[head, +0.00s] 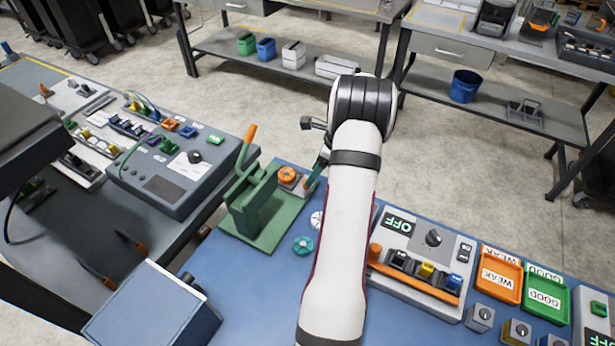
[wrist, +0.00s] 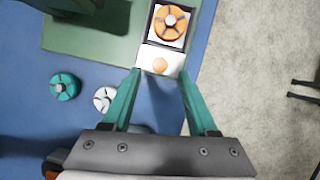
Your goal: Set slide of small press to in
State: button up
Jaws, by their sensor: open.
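The small press is a green frame on a green base (head: 262,212), with a raised orange-tipped lever (head: 250,133). Its slide (head: 300,181) sticks out to the right of the frame and carries an orange round part (head: 287,174). In the wrist view the slide's white end plate (wrist: 160,61) has an orange dot, with the orange round part (wrist: 170,21) in the dark-edged nest beyond. My gripper (wrist: 160,75) is open and empty. Its teal fingertips are on either side of the end plate; I cannot tell if they touch it. My arm hides part of the bench.
A teal round part (wrist: 64,86) and a white one (wrist: 104,98) lie on the blue bench top beside the press. A tester panel (head: 410,250) and the orange (head: 500,274) and green (head: 545,297) trays stand to the right. The floor lies past the bench edge.

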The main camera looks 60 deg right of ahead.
jog(key=shift+x, duration=1.95)
grip_shut()
jog(key=shift+a, duration=0.1)
